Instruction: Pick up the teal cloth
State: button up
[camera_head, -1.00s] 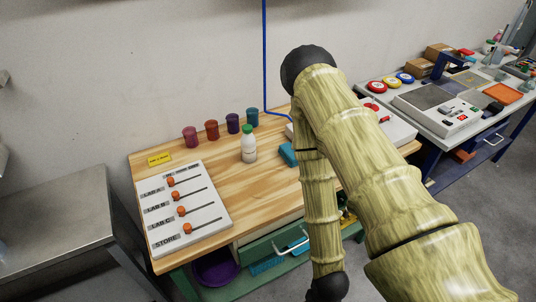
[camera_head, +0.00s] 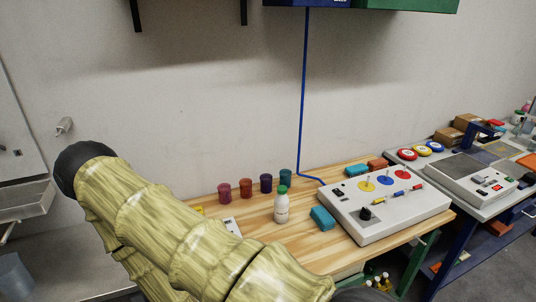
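A small teal block-shaped item (camera_head: 322,217) lies on the wooden bench, just left of the white control panel, and may be the teal cloth. A second teal item (camera_head: 357,171) lies behind the panel, beside a red-orange one. I cannot tell for sure which of the two is the cloth. My arm, with a bamboo-like surface, crosses the lower left of the view. My gripper is not in view.
A white bottle with a green cap (camera_head: 282,205) stands left of the nearer teal item. Several coloured jars (camera_head: 266,184) stand in a row behind it. The white panel (camera_head: 388,212) carries coloured discs and a knob. Bare wood (camera_head: 310,242) shows in front.

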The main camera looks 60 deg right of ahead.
aim_at(319, 213)
jog(key=u, duration=0.2)
jog(key=k, duration=1.15)
jog(key=z, duration=1.5)
jog(key=i, duration=0.45)
jog(key=u, duration=0.05)
